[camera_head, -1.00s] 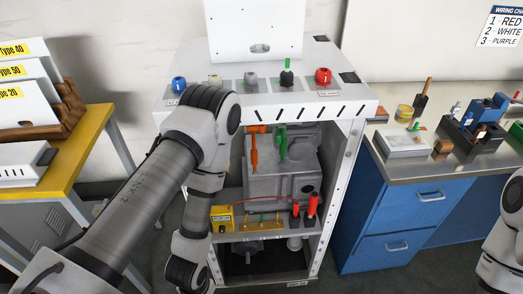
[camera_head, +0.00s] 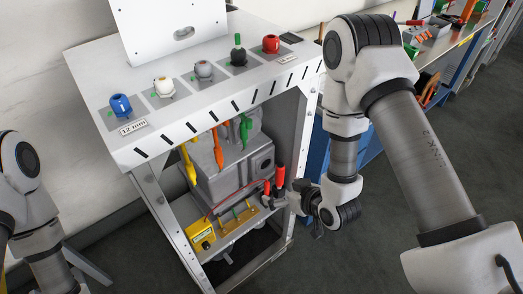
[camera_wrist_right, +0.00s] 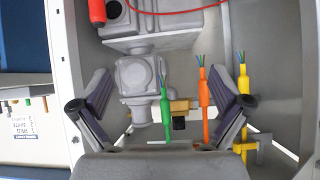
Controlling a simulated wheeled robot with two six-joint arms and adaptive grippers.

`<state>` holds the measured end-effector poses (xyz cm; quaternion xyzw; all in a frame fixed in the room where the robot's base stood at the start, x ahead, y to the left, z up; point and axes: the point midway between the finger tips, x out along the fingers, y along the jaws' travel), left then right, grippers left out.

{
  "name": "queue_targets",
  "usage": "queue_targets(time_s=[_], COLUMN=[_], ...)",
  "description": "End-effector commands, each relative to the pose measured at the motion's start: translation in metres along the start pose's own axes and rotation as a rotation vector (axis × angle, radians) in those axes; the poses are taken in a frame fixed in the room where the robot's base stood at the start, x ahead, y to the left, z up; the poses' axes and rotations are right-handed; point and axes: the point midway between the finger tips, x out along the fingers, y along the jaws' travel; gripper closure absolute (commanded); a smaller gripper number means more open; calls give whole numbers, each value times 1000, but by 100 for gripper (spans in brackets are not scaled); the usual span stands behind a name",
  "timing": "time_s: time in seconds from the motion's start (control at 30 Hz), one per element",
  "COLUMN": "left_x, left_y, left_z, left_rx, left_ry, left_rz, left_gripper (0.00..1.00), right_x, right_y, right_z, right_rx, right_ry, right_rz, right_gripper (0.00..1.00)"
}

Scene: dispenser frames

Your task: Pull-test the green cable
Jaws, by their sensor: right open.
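The green cable (camera_head: 245,131) hangs under the top of the frame, right of the orange cable (camera_head: 217,147) and the yellow cable (camera_head: 188,164). The fingers are apart and nothing is clamped. In the head view my right gripper (camera_head: 287,201) is low at the right side of the frame opening, partly hidden by its wrist. My left arm shows at the left edge, but its gripper is out of view.
The orange cable (camera_wrist_right: 204,105) is beside the green one, near the right finger; the yellow cable (camera_wrist_right: 243,100) is beyond that finger. Frame posts flank the opening.

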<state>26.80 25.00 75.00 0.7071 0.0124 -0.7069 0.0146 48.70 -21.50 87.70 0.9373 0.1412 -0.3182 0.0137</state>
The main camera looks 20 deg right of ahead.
Motion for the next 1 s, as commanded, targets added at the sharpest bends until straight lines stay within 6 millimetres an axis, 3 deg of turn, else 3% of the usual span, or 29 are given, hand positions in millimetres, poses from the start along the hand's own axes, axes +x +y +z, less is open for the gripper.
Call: queue_targets(time_s=[0.1, 0.23, 0.47, 1.0], left_x=[17, 22, 21, 33], left_y=[0, 0, 0, 0], left_z=[0, 0, 0, 0], left_rx=[-1, -1, -1, -1], left_ry=[0, 0, 0, 0], left_rz=[0, 0, 0, 0], left_gripper=[39, 39, 39, 39], right_x=[2, -8, 2, 74], right_y=[2, 3, 2, -2], right_z=[-74, -120, -132, -159], right_rx=[-55, -83, -90, -89], right_ry=[248, 384, 398, 397], right_rz=[-26, -37, -40, -38], right_gripper=[0, 0, 0, 0])
